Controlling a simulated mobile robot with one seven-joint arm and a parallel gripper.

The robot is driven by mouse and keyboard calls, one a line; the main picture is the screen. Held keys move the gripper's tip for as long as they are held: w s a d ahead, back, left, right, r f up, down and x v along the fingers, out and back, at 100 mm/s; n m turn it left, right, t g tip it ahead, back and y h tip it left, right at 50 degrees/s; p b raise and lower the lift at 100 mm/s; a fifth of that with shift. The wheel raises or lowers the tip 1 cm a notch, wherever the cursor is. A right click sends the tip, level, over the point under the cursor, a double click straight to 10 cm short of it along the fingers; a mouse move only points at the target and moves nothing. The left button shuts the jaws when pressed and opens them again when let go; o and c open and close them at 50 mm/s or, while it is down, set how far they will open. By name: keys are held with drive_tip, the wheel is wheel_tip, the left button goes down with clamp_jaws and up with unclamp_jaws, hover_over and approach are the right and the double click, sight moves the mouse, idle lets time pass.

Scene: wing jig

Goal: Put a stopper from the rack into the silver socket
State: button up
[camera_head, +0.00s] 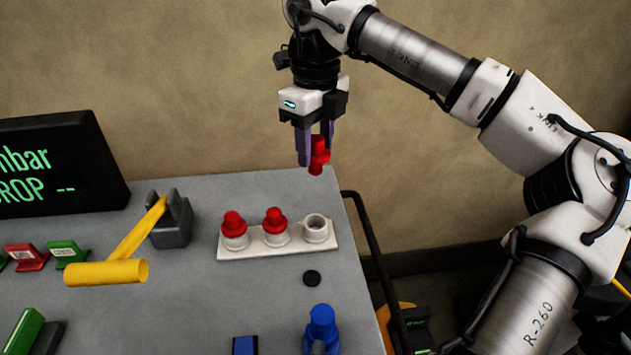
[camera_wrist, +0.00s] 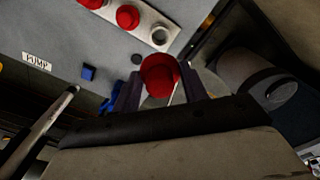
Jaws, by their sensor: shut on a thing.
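My gripper (camera_head: 311,150) is shut on a red stopper (camera_head: 319,157) and holds it in the air above the far right corner of the table. The held stopper also shows between the fingers in the wrist view (camera_wrist: 160,78). The white rack (camera_head: 262,249) stands below on the table. Two red stoppers, a left one (camera_head: 234,225) and a middle one (camera_head: 274,221), sit in its cups. The rack's right cup (camera_head: 316,229) is empty. I cannot make out a silver socket for certain in either view.
A yellow hammer-shaped lever (camera_head: 125,255) rises from a grey block (camera_head: 172,222) left of the rack. A black disc (camera_head: 312,278) and a blue fitting (camera_head: 321,328) lie in front of the rack. A dark display (camera_head: 60,165) stands at the far left. A black rail (camera_head: 372,255) runs along the right edge.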

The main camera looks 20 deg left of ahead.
sight(316, 138)
wheel_tip(316, 138, up, 4)
drive_tip(key=shift+r, duration=0.25)
drive_tip(key=shift+r+p, duration=1.45)
drive_tip(key=shift+r, duration=0.1)
drive_tip(key=shift+d+f, duration=0.1)
